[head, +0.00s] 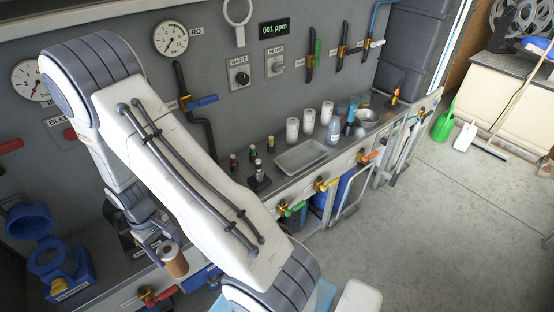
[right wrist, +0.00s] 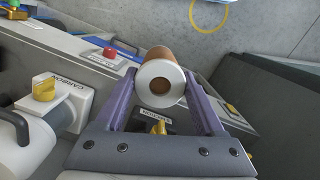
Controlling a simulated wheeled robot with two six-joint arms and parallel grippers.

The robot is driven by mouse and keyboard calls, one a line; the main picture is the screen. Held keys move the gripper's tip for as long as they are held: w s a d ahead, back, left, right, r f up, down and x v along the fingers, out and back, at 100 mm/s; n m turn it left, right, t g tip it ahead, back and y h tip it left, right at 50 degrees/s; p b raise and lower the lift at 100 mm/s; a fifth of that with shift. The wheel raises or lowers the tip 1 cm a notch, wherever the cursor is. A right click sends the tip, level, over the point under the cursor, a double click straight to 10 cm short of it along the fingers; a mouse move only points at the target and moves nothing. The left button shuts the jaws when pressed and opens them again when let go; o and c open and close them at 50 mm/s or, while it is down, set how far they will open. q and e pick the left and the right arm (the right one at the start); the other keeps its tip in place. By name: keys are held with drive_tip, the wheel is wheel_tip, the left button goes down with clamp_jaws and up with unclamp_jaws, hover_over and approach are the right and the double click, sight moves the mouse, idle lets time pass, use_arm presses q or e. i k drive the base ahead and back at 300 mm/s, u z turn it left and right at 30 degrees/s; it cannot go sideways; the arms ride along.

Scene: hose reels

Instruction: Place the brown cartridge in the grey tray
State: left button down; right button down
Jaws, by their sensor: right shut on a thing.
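The brown cartridge (head: 175,264), with a pale end cap, is held upright or nearly so in my right gripper (head: 160,244), at the lower left of the head view. In the right wrist view the cartridge (right wrist: 157,59) sits between the purple fingers of my right gripper (right wrist: 160,90), its white end with a dark hole facing the camera. The gripper is shut on it. The grey tray (head: 300,156) lies on the counter right of my arm and looks empty. My left gripper is not in view.
Several white cylinders (head: 292,130) and bottles (head: 348,124) stand behind and right of the tray. Small dark bottles (head: 252,153) stand left of it. A blue open housing (head: 50,258) stands at far left. Valves (head: 322,184) stick out along the counter front.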

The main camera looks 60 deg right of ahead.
sight(302, 158)
drive_tip(key=z, duration=0.05)
drive_tip(key=k, duration=0.25)
drive_tip(key=z, duration=1.6)
drive_tip(key=i, duration=1.25)
drive_tip(key=u, duration=0.3)
